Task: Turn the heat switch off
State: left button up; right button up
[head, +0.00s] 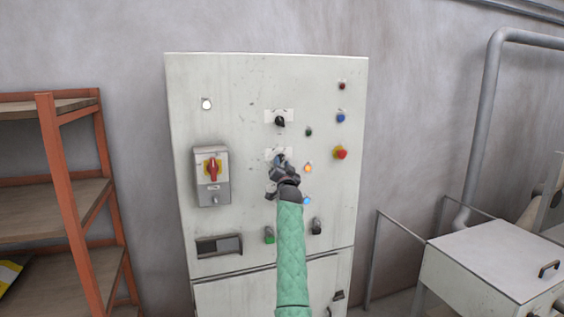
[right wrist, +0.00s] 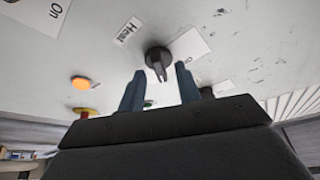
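The heat switch (right wrist: 158,58) is a black rotary knob beside a label reading "Heat" (right wrist: 128,31), on the pale cabinet front. Its grip ridge points down and slightly right in the right wrist view. My right gripper (right wrist: 160,70) is open, with one dark blue finger to each side of the knob's lower part and visible gaps; I cannot tell whether the fingers reach its depth. In the head view my right gripper (head: 280,163) covers most of the switch and its white plate. My left gripper is not in view.
The cabinet (head: 230,100) also carries another black knob (head: 280,121) above, a lit orange lamp (head: 308,168), a red button (head: 341,153), and a red-handled switch box (head: 212,176) at left. An orange-framed shelf (head: 55,150) stands left, a white box (head: 495,260) right.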

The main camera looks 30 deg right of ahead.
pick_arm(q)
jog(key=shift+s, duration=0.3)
pick_arm(e)
jog(key=shift+w+d, duration=0.1)
jog(key=shift+w, duration=0.1)
grip_shut()
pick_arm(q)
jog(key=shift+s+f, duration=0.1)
